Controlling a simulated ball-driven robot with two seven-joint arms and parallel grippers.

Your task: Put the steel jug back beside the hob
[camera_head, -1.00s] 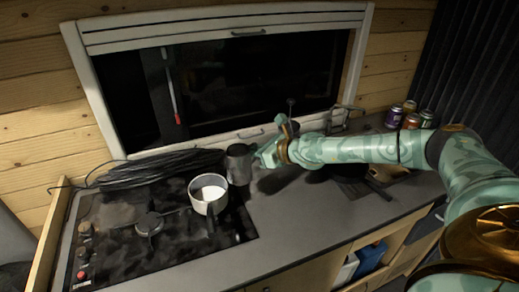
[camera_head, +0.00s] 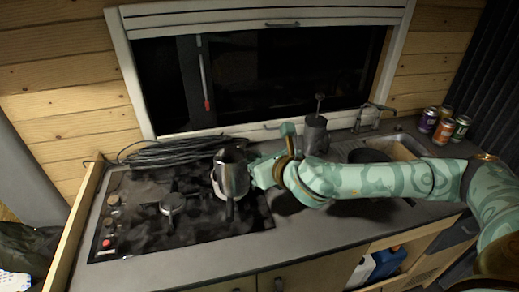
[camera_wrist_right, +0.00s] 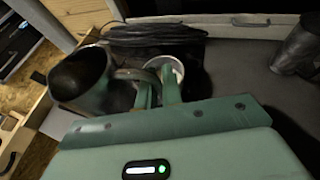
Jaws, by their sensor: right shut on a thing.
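The steel jug (camera_head: 234,174) is held in my right gripper (camera_head: 262,172) and appears in front of the white pot on the hob (camera_head: 130,231) in the head view. In the right wrist view the jug (camera_wrist_right: 88,90) is at the left, its dark open mouth towards the camera. The fingers of my right gripper (camera_wrist_right: 157,92) are shut on its handle. The white pot (camera_wrist_right: 166,69) shows behind the fingers there; in the head view the jug mostly covers it. The jug's height above the hob is hard to judge. My left gripper is not in view.
A coil of black cable (camera_head: 175,152) lies behind the hob. A grey cylindrical container (camera_head: 315,134) stands on the counter behind my right arm. Several cans (camera_head: 443,129) stand at the back right by the sink. The counter front (camera_head: 300,233) is clear.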

